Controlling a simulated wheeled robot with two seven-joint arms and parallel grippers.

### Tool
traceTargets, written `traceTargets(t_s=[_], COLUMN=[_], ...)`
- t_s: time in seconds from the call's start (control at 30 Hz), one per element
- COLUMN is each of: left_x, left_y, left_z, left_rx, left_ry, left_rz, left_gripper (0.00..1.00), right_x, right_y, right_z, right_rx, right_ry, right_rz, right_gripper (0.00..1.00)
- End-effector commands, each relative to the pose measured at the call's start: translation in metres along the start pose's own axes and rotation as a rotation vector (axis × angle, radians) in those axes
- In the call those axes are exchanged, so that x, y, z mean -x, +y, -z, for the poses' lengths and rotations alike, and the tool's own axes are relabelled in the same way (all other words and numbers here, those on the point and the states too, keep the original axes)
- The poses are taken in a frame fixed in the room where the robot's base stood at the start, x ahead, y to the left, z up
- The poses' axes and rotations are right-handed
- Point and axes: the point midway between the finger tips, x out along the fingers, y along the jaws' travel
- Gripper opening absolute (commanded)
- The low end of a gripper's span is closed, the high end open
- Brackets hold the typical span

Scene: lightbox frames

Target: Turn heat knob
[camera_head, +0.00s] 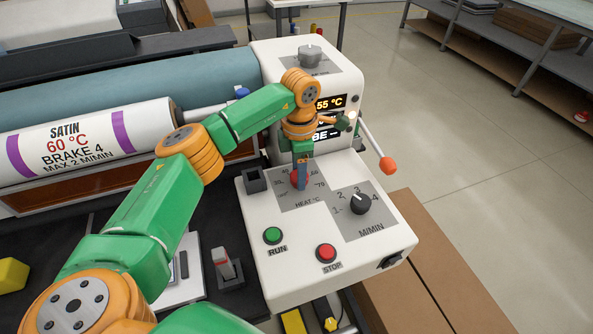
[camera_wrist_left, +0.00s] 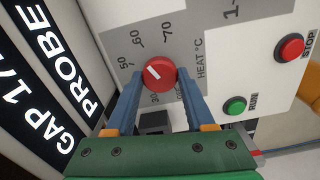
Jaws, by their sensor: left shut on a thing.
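The red heat knob (camera_wrist_left: 159,73) sits on a grey dial plate marked HEAT °C, with numbers such as 50, 60 and 70 around it. A white line shows on its face. My left gripper (camera_wrist_left: 160,77) has its two blue fingers on either side of the knob, shut on it. In the head view the left gripper (camera_head: 301,182) points down at the panel and largely hides the heat knob (camera_head: 292,178). A display (camera_head: 329,103) on the machine reads 55 °C, partly covered by my wrist. The roll label (camera_head: 70,143) reads SATIN, 60 °C, BRAKE 4, MAX 2 M/MIN.
On the same panel are the black M/MIN knob (camera_head: 360,203), a green RUN button (camera_head: 273,235) and a red STOP button (camera_head: 326,252). A lever with an orange knob (camera_head: 387,164) sticks out at the machine's right. Another grey knob (camera_head: 310,55) sits on top. Open floor lies right.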

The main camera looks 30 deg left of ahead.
Motion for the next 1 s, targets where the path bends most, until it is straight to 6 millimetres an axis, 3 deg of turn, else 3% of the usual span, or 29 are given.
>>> traceTargets(t_s=[0.63, 0.67, 0.77, 1.0], left_x=[0.0005, 0.0005, 0.0003, 0.0003], left_y=[0.0006, 0.0006, 0.0004, 0.0001], left_z=[-0.0004, -0.0004, -0.0003, 0.0021], left_rx=[-0.053, -0.053, -0.053, -0.053], left_ry=[-0.002, -0.002, -0.001, -0.003], left_rz=[-0.003, -0.003, -0.002, 0.0], left_gripper=[0.0, 0.57, 0.84, 0.84], right_x=[-0.001, -0.001, -0.0011, -0.0011], right_y=[0.0011, 0.0011, 0.0012, 0.0011], right_z=[-0.0004, -0.0004, -0.0005, -0.0005], right_rx=[0.001, 0.001, 0.001, 0.001], right_ry=[0.0, 0.0, -0.001, -0.001], right_rz=[-0.002, -0.002, -0.002, -0.002], right_gripper=[0.5, 0.5, 0.5, 0.5])
